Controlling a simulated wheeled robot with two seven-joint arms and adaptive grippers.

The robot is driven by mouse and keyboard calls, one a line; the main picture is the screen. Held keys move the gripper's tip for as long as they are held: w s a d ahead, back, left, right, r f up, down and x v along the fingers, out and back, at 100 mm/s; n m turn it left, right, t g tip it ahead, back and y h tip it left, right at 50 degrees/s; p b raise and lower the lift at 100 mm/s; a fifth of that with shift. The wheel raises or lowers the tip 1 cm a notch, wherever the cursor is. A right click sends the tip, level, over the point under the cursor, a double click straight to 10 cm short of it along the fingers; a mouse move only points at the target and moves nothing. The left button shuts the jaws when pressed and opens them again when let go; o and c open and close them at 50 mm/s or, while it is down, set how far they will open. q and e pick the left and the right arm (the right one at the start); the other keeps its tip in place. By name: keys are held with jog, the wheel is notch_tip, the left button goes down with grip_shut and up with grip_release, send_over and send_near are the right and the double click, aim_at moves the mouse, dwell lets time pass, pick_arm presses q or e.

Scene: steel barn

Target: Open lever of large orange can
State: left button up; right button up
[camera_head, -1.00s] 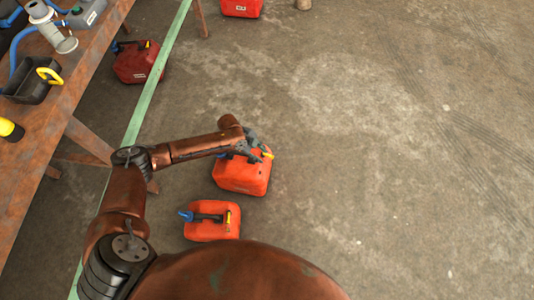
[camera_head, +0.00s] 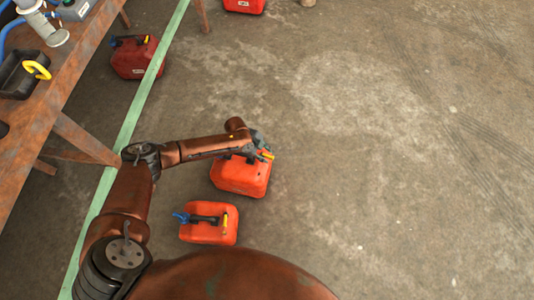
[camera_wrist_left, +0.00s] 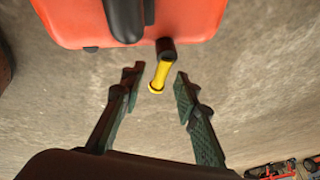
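The large orange can (camera_head: 240,180) stands on the concrete floor, beyond a smaller orange can (camera_head: 209,232). My left gripper (camera_head: 262,148) is above the far right part of the large can, by its yellow lever (camera_head: 264,154). In the left wrist view the can (camera_wrist_left: 200,22) fills the top, with its black handle (camera_wrist_left: 125,18). The yellow lever (camera_wrist_left: 160,74) sticks out from a dark round fitting. My left gripper (camera_wrist_left: 156,75) is open, one finger on each side of the lever, with gaps on both sides. My right gripper is out of view.
A green floor line (camera_head: 132,118) runs left of the cans. A rusty workbench (camera_head: 50,92) with a black bin (camera_head: 20,75) stands at left. Another red can (camera_head: 134,58) is near its legs. The floor at right is clear.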

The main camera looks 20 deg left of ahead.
pick_arm(q)
jog(key=shift+c, duration=0.3)
grip_shut()
jog(key=shift+d+r+p, duration=0.1)
jog(key=shift+r+p, duration=0.05)
jog(key=shift+p, duration=0.2)
jog(key=shift+w+r+n+p, duration=0.1)
jog(key=shift+r+n+p, duration=0.05)
jog(key=shift+n+p, duration=0.4)
jog(key=shift+w+n+t+y+p, duration=0.2)
jog(key=shift+n+t+y+p, duration=0.1)
jog(key=shift+n+t+p, duration=0.3)
jog(key=shift+f+n, duration=0.25)
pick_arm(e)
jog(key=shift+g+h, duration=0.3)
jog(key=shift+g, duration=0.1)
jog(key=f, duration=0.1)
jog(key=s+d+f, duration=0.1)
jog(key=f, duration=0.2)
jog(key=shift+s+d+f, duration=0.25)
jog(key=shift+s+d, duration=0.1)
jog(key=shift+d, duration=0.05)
